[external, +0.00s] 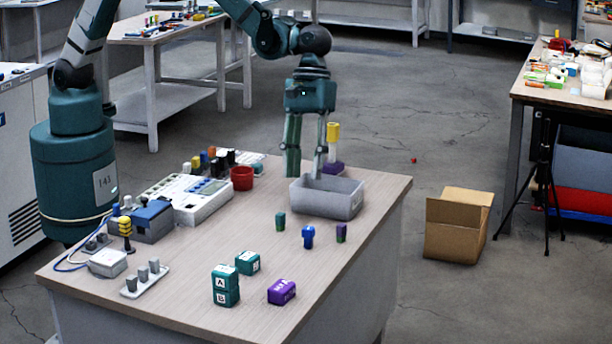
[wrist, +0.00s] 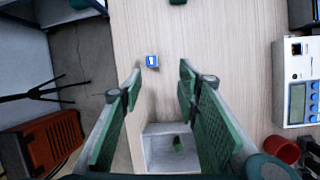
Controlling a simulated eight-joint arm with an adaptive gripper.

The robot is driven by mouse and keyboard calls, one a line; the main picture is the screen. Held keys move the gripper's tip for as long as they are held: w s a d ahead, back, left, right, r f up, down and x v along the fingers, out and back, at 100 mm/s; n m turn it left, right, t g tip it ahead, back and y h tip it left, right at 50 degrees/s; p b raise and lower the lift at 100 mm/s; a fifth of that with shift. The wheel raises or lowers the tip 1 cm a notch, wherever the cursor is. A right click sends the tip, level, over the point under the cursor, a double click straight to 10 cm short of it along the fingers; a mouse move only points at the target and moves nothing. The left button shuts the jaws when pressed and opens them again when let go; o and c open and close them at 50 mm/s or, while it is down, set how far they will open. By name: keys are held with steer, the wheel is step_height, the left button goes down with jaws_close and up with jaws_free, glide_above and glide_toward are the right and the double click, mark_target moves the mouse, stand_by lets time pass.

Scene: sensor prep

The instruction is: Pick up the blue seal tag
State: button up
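The blue seal tag (external: 308,237) appears to be the small blue piece standing on the table in front of the grey bin. A small blue piece with a white mark, apparently the same one, shows in the wrist view (wrist: 152,62), a little beyond and between my fingertips. My gripper (external: 305,172) is open and empty, pointing down at the back left of the grey bin (external: 327,205), above table height. In the wrist view its two green-padded fingers (wrist: 158,82) are spread wide. The tag is apart from both fingers.
Small green (external: 280,222) and purple-green (external: 341,233) pieces stand either side of the tag. A red cup (external: 242,178) and white instrument (external: 188,198) are left of the bin. Lettered teal blocks (external: 226,286) and a purple block (external: 282,291) stand nearer the front. A yellow-topped object (external: 333,132) stands behind my gripper.

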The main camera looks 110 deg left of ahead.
steer(key=n, duration=0.2)
glide_above(309, 227)
steer(key=a, duration=0.3)
step_height(309, 227, down, 7)
steer(key=shift+d+r+g, duration=0.15)
steer(key=shift+d+g, duration=0.1)
steer(key=shift+g, duration=0.15)
steer(key=shift+w, duration=0.1)
steer(key=shift+x, duration=1.25)
steer(key=shift+d, duration=0.1)
steer(key=shift+b+x, duration=0.35)
steer(key=shift+x, duration=2.25)
steer(key=c, duration=0.8)
